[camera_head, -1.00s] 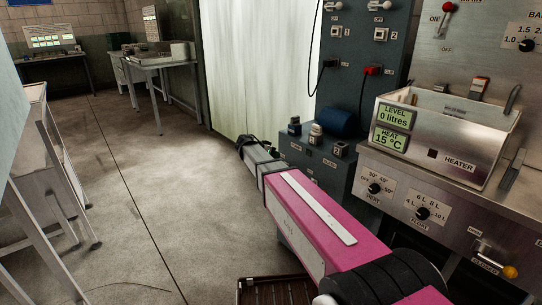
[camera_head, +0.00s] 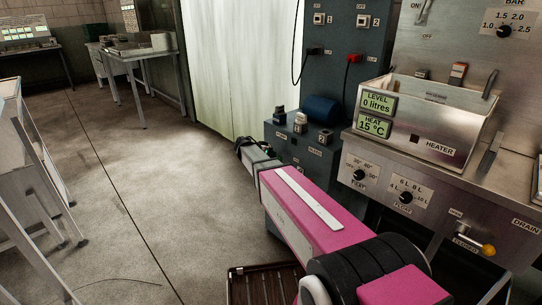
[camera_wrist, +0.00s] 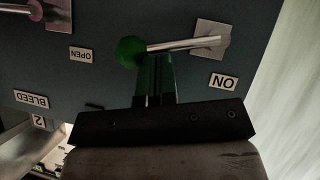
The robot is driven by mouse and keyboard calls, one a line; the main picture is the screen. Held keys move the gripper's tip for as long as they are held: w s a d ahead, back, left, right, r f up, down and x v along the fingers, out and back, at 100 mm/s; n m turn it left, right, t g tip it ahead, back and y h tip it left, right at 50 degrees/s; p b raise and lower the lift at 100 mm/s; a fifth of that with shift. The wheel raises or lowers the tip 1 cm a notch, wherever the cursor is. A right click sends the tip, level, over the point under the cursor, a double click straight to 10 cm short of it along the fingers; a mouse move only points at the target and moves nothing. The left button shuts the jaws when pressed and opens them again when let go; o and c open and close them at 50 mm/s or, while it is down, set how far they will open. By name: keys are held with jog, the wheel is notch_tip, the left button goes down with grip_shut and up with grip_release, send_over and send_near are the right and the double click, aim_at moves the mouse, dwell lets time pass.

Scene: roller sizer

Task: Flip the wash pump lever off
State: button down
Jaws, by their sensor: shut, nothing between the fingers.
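A lever with a green knob (camera_wrist: 130,50) and a bare metal rod (camera_wrist: 185,45) stands out from a plate on a dark panel in the wrist view. An ON label (camera_wrist: 223,82) lies near the plate and an OPEN label (camera_wrist: 82,55) lies beyond the knob, both upside down. No wash pump label is readable. My gripper (camera_wrist: 155,65) is shut and empty, its fingertips at the knob's near side; I cannot tell if they touch it.
A second lever (camera_wrist: 33,12) shows at the wrist view's upper left, near a BLEED label (camera_wrist: 31,99). The grey cabinet (camera_head: 300,150) and steel sink (camera_head: 435,130) stand right of my arm. A pale curtain (camera_head: 235,70) hangs behind.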

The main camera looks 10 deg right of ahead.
jog(key=shift+s+d+f+m+t+y, duration=0.2)
jog(key=shift+s+f+m+t+y, duration=0.1)
jog(key=shift+f+m, duration=0.15)
jog(key=shift+s+d+f+m+t+y, duration=0.15)
jog(key=shift+s+f+m+t+y, duration=0.15)
jog(key=shift+f, duration=0.2)
